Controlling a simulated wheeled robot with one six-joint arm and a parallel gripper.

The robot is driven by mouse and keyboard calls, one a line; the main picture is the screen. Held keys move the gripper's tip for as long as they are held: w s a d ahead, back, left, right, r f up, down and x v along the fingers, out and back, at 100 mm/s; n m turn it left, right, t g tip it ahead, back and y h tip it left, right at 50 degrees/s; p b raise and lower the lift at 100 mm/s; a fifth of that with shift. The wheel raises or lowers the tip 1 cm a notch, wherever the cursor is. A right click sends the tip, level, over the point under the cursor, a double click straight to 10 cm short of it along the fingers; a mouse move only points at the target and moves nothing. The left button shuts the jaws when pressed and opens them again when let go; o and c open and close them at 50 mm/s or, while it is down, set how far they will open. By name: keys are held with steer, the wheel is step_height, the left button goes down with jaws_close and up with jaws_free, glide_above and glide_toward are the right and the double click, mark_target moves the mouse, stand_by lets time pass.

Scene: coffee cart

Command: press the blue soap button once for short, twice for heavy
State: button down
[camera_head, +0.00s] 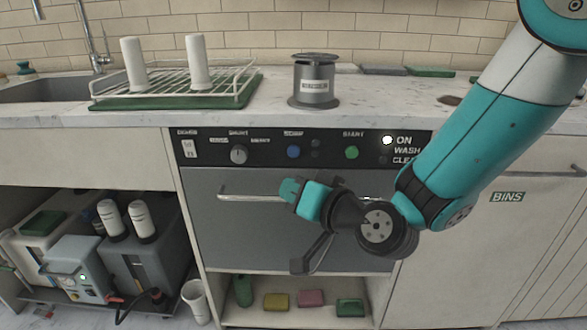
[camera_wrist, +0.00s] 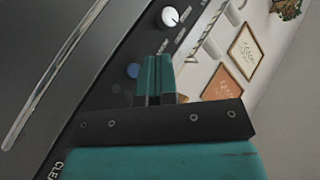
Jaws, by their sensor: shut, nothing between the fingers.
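The blue soap button (camera_head: 293,151) is on the black control panel (camera_head: 215,150) of the dishwasher under the counter. Two small lamps (camera_head: 315,148) beside it look dark. My gripper (camera_head: 291,189) is in front of the dishwasher door, below the button in the head view. Its teal fingers (camera_wrist: 157,60) are shut and empty. Whether the fingertips touch the panel cannot be told, but no contact shows.
The panel also has a white-marked knob (camera_head: 239,155), a green start button (camera_head: 352,152) and a lit ON lamp (camera_head: 388,140). The door handle (camera_head: 250,196) sticks out near my gripper. A metal canister (camera_head: 314,82) and a dish rack (camera_head: 175,85) stand on the counter above.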

mark_target(294, 152)
steer(key=shift+w+r, duration=0.15)
steer(key=shift+w+d+p, duration=0.2)
steer(key=shift+w+p, duration=0.75)
steer(key=shift+w, duration=3.3)
steer(key=shift+w, duration=0.1)
steer(key=shift+w, duration=0.35)
steer(key=shift+w, duration=0.45)
steer(key=shift+s, duration=0.1)
steer(key=shift+s+b, duration=0.4)
steer(key=shift+s, duration=0.4)
